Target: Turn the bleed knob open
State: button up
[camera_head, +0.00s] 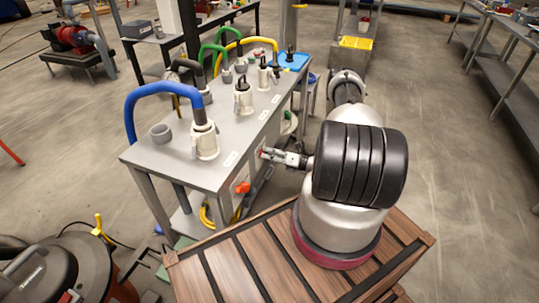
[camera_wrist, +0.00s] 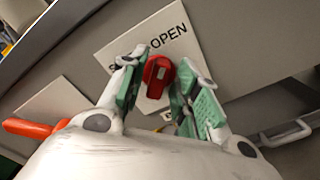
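The bleed knob, a small red knob (camera_wrist: 158,75), sits on the grey panel in the wrist view, in front of a white label (camera_wrist: 140,45) that reads OPEN, its other lettering partly covered. My gripper (camera_wrist: 158,88) reaches around the knob, one green-padded finger on each side. A narrow gap shows between the left finger and the knob; the right finger is very close, and I cannot tell whether it touches. In the head view my gripper (camera_head: 265,153) is at the near side of the metal bench (camera_head: 225,140), and the knob is mostly hidden there.
An orange-red handle (camera_head: 242,187) sticks out lower left of my gripper and also shows in the wrist view (camera_wrist: 28,128). A metal pull handle (camera_wrist: 287,134) is at the right. Hoses and white fittings (camera_head: 204,140) stand on the bench top. Open floor (camera_head: 450,160) lies to the right.

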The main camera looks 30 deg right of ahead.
jog(key=v, duration=1.2)
dwell(0.5)
